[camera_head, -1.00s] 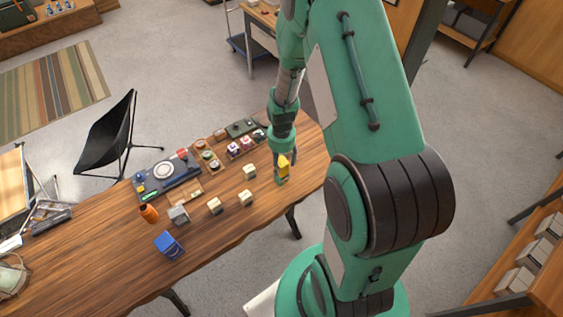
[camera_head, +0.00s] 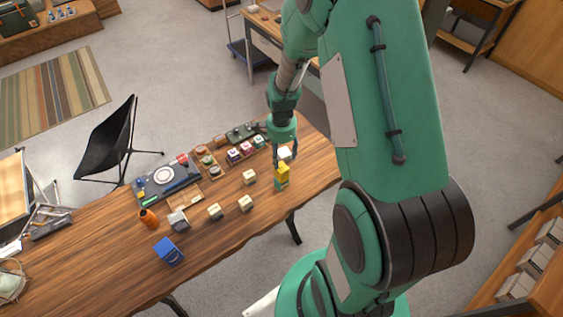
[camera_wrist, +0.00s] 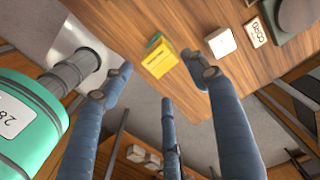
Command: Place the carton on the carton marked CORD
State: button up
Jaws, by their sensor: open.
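A yellow carton (camera_head: 282,170) stands on a green block near the table's right end. It also shows in the wrist view (camera_wrist: 159,62), with the green edge (camera_wrist: 155,41) behind it.
Several cream cartons, one of them here (camera_head: 245,203), stand left of the yellow carton on the wooden table (camera_head: 110,265). A blue box (camera_head: 169,251), an orange bottle (camera_head: 148,218) and a dark tray (camera_head: 168,182) lie further left. The front table edge is mostly clear.

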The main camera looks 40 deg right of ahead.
notch_tip(320, 180, up, 4)
dwell(0.4)
jog(key=shift+r, duration=0.1)
dwell(0.4)
notch_tip(320, 180, up, 12)
jog(key=n+t, duration=0.1)
jog(key=n, duration=0.3)
send_over(281, 167)
jog(key=a, duration=0.5)
jog(key=s+a+r+n+t, duration=0.1)
jog(key=s+a+r+n, duration=0.15)
jog(key=r, duration=0.25)
jog(key=s+a+r+n+t, duration=0.1)
jog(key=s+a+r+n, duration=0.15)
jog(key=r, duration=0.35)
jog(key=s+a+r+n+t, duration=0.1)
jog(key=s+a+r+n, duration=0.3)
jog(key=s, duration=0.3)
jog(key=s+a+r+n+t, duration=0.1)
jog(key=s+a+r+n, duration=0.3)
jog(key=s+r, duration=0.3)
jog(key=shift+s+a+r+n+t, duration=0.15)
jog(key=shift+s+a+n+t, duration=0.15)
jog(key=shift+s+a+n, duration=0.15)
